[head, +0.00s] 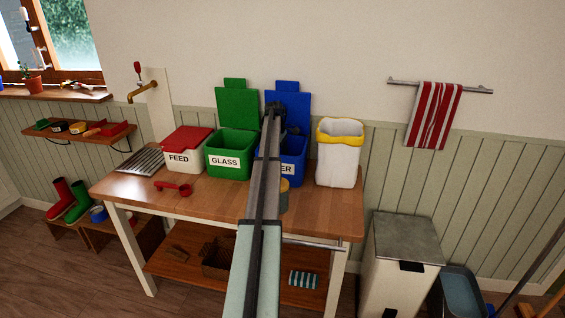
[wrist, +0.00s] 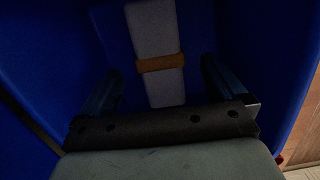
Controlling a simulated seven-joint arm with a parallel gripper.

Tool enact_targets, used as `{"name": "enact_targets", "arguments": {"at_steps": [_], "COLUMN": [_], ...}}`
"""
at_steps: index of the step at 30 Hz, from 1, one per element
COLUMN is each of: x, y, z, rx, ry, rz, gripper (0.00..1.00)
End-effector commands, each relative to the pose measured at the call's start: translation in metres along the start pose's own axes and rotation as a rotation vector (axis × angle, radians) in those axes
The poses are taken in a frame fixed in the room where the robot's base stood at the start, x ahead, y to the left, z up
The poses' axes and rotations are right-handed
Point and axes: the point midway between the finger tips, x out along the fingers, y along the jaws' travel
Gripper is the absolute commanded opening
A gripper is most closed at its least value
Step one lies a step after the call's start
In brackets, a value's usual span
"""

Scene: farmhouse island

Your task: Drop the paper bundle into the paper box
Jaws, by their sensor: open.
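The blue paper box (head: 294,168) stands on the wooden table with its lid (head: 288,92) raised behind it. My arm hides part of its front, and only "ER" of its label shows. In the wrist view, the blue walls of the box (wrist: 50,40) surround my gripper (wrist: 160,78). The paper bundle (wrist: 152,35), pale and oblong with an orange band, lies inside the box beyond and between my fingers. The fingers are spread wide, with a gap on each side of the bundle. The bundle is hidden in the head view.
A green GLASS box (head: 232,150) stands open just left, with a red-lidded FEED box (head: 186,155) beyond it. A white bin with a yellow rim (head: 338,165) stands at right. A red scoop (head: 174,188) lies on the table (head: 215,205), whose front left is mostly clear.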

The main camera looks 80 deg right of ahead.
Motion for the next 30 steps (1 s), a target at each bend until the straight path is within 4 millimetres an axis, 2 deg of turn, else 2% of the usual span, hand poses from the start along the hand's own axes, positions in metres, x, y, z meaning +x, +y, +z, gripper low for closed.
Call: {"name": "enact_targets", "arguments": {"at_steps": [3,9,15,21,30], "x": [-0.026,-0.062,-0.084,-0.092,-0.093], "y": [0.001,0.001,0.001,0.000,0.000], "z": [-0.001,0.000,0.000,0.000,0.000], "rx": [0.000,0.000,0.000,0.000,0.000], "ry": [0.000,0.000,0.000,0.000,0.000], "rz": [0.002,0.001,0.001,0.000,0.000], "gripper": [0.98,0.98,0.98,0.98,0.98]}}
